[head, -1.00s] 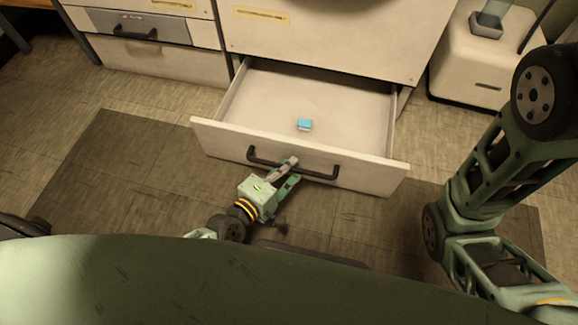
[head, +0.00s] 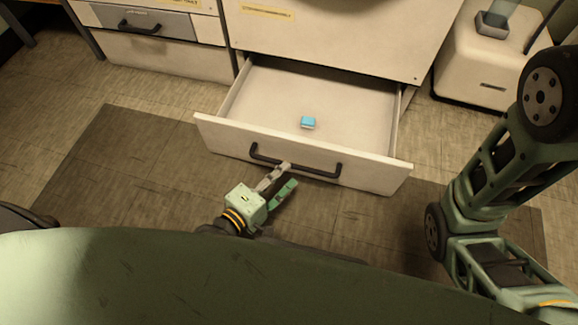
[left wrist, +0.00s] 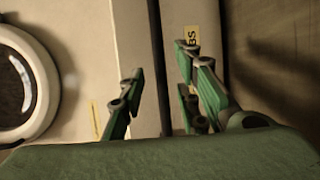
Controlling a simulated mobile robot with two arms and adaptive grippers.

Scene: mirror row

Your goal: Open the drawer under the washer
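The drawer (head: 300,154) under the white cabinet front is pulled out, and its inside shows. A dark bar handle (head: 294,162) runs across its front panel. A small light blue block (head: 308,122) lies on the drawer floor. In the left wrist view the left gripper's fingers (left wrist: 158,95) are also spread, with pale panels and a round dark window (left wrist: 18,82) beyond. My right gripper is not visible; only my right arm shows at the right.
A unit with a grey drawer (head: 145,22) and dark handle stands at the left. A white box-shaped appliance (head: 490,65) stands at the right. A dark mat (head: 130,170) covers the floor in front, with bare floor around it.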

